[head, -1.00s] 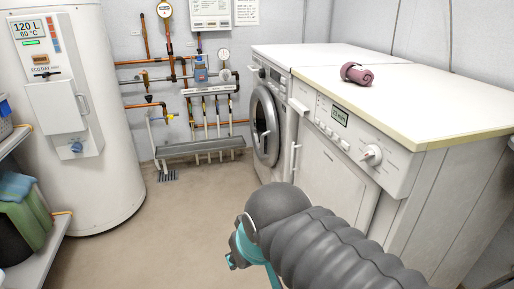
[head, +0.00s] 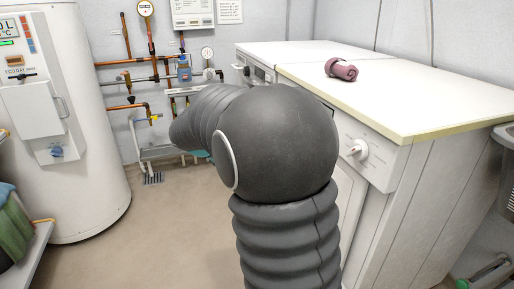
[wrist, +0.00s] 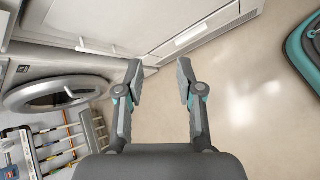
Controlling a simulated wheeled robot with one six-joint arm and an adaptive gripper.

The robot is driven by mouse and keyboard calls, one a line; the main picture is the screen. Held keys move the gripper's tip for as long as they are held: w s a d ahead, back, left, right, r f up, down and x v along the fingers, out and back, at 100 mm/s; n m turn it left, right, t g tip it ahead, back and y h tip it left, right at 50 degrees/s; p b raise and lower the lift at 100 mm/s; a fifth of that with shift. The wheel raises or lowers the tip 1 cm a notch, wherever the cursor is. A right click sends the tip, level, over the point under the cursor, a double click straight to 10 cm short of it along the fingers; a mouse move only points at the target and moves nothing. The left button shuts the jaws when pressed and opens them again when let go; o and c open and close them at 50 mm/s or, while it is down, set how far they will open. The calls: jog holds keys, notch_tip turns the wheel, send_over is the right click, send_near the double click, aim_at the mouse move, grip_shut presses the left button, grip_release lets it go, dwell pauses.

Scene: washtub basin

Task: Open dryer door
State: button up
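The dryer is the white machine with the knob (head: 357,150), under the pale worktop. In the head view my arm covers most of its front, and only a strip of the dryer door (head: 350,195) shows. In the wrist view the white dryer door (wrist: 140,15) lies at the top, with its slim bar handle (wrist: 95,47) up and left of my fingers. The door looks closed. My gripper (wrist: 160,68) is open and empty, its fingers apart and not touching the handle. In the head view my gripper is hidden behind my arm.
A washer with a round door (wrist: 55,93) stands beside the dryer. A rolled mauve towel (head: 341,69) lies on the worktop (head: 430,90). A water heater (head: 70,130) and wall pipes (head: 140,75) stand left and behind. The floor (head: 150,220) between is clear.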

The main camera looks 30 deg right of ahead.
jog(key=w+d+f+n+h, duration=0.4)
jog(key=w+d+f, duration=0.15)
jog(key=w, duration=0.45)
jog(key=w+d+f+n+h, duration=0.4)
jog(key=w+d+f+n, duration=0.15)
jog(key=w, duration=0.35)
jog(key=shift+m, duration=0.45)
jog(key=d, duration=1.3)
jog(key=shift+s+f, duration=0.25)
grip_shut()
